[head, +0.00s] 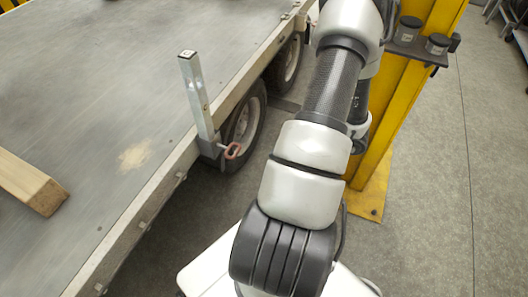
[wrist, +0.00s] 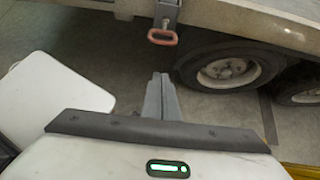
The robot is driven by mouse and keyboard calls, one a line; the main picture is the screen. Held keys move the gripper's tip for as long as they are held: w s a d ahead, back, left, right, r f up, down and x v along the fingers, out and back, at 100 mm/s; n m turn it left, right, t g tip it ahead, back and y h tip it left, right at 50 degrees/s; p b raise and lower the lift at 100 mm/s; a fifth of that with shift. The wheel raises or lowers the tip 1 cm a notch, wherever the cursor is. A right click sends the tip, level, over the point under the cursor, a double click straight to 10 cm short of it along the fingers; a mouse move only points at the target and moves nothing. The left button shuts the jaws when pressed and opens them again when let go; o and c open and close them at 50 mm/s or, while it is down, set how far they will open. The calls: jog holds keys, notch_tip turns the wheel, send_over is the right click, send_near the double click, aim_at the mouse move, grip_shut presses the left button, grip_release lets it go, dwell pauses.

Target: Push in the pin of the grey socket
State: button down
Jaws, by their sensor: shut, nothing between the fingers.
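The grey socket (head: 209,148) sits on the side edge of the trailer bed, with an upright metal post (head: 196,95) in it. Its pin (head: 232,151) has a red loop handle that sticks out from the socket to the right. In the wrist view the red pin handle (wrist: 163,37) hangs below the grey socket (wrist: 167,12) at the top. My gripper (wrist: 159,78) is shut and empty, its fingertips pointing toward the pin, below it in the picture and apart from it. The gripper is hidden behind my arm in the head view.
Trailer wheels (head: 243,122) stand under the bed beside the socket; a wheel (wrist: 228,70) is right of the pin in the wrist view. A wooden beam (head: 32,185) lies on the trailer bed (head: 110,75). A yellow column (head: 405,100) stands right of my arm.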

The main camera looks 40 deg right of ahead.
aim_at(238, 151)
jog(key=w+a+f+b, duration=0.1)
jog(key=w+a+f, duration=0.1)
jog(key=w, duration=0.3)
jog(key=w+a+f, duration=0.2)
jog(key=w+f, duration=0.1)
jog(key=w, duration=0.2)
jog(key=shift+a+b, duration=0.25)
jog(key=shift+b, duration=0.1)
jog(key=w, duration=0.1)
jog(key=w+a+b, duration=0.1)
jog(key=shift+w+a+f, duration=0.1)
jog(key=shift+w, duration=0.5)
jog(key=shift+a, duration=0.1)
